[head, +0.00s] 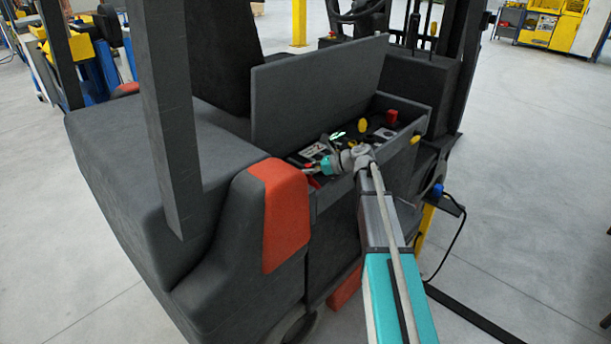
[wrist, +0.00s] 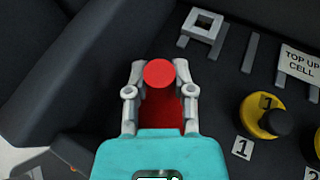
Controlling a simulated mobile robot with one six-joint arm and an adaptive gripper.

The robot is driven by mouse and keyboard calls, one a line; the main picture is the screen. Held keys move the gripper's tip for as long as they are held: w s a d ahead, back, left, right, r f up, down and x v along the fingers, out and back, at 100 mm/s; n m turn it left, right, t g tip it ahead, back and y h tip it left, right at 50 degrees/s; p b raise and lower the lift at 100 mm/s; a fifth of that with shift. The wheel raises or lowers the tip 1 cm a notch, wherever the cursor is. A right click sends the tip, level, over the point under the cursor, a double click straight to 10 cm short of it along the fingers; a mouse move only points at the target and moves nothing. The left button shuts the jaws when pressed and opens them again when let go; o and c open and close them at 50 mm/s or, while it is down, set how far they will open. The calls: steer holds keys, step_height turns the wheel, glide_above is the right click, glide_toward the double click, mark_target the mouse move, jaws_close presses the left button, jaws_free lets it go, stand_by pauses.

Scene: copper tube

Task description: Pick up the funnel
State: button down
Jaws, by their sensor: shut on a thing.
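A red piece with a round, flat top (wrist: 158,73), seemingly the funnel, sits between the fingers of my gripper (wrist: 160,88) in the wrist view. The fingers are shut on it from both sides, and darker red shows below the disc. Its full shape is hidden by the fingers and the teal gripper body. In the head view my gripper (head: 311,169) is at the left end of the truck's open compartment, with a bit of red at its tips. I cannot tell whether the red piece touches the surface below.
Yellow caps marked with numbers (wrist: 262,117) and a "TOP UP CELL" label (wrist: 302,62) lie to the right. The raised lid (head: 310,95) stands behind the compartment, whose front wall (head: 400,135) is near my arm. A red item (head: 391,118) stands at its far right.

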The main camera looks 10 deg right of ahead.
steer(key=shift+r, duration=0.15)
step_height(320, 180, up, 2)
steer(key=shift+p, duration=1.1)
steer(key=d+r+p, duration=1)
steer(key=d, duration=0.4)
steer(key=shift+w+r+p, duration=0.25)
steer(key=shift+r+p, duration=0.1)
steer(key=shift+f, duration=0.1)
